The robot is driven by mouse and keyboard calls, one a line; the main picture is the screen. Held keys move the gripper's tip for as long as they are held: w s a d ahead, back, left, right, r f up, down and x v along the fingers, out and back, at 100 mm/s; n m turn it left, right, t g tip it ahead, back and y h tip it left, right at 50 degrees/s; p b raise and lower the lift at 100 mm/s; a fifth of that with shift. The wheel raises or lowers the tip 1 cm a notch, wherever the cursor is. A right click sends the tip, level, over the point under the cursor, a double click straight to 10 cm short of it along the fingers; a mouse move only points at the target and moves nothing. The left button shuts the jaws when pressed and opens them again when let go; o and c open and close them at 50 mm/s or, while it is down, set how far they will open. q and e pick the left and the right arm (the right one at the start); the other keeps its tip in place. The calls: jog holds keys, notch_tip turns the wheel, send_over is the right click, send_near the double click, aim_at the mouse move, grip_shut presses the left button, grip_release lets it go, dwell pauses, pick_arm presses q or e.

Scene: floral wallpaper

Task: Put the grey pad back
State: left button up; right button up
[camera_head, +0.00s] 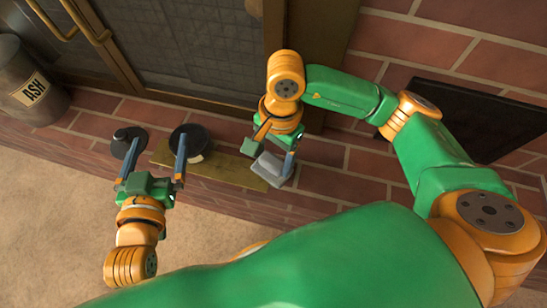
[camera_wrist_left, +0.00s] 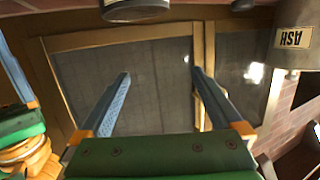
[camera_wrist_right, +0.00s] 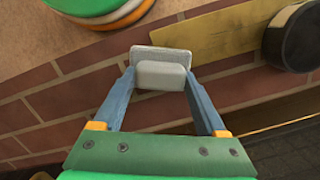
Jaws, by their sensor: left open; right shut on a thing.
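The grey pad (camera_head: 273,166) is a thin plate with a smaller block on it. My right gripper (camera_head: 277,152) is shut on it, and the fingers grip the sides of the block in the right wrist view (camera_wrist_right: 162,75). In the head view the pad overlaps the right end of a flat brass-coloured board (camera_head: 225,168) on the brick ledge; I cannot tell whether it touches. My left gripper (camera_head: 157,140) is open and empty, left of the board, its fingers beside two black round pieces. It also shows empty in the left wrist view (camera_wrist_left: 160,78).
The black round pieces (camera_head: 127,138) and (camera_head: 198,133) stand at the board's left part. An ash bin (camera_head: 32,85) stands at far left. A metal-framed screen (camera_head: 190,45) rises behind the brick ledge (camera_head: 320,170). A dark panel (camera_head: 460,115) is at the right.

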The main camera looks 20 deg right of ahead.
pick_arm(q)
jog(key=shift+w+d+r+t, duration=0.15)
jog(key=shift+r+t, duration=0.25)
jog(key=shift+r, duration=0.2)
pick_arm(e)
jog(key=shift+f, duration=0.15)
pick_arm(q)
jog(key=shift+r+h, duration=0.2)
jog(key=shift+h, duration=0.1)
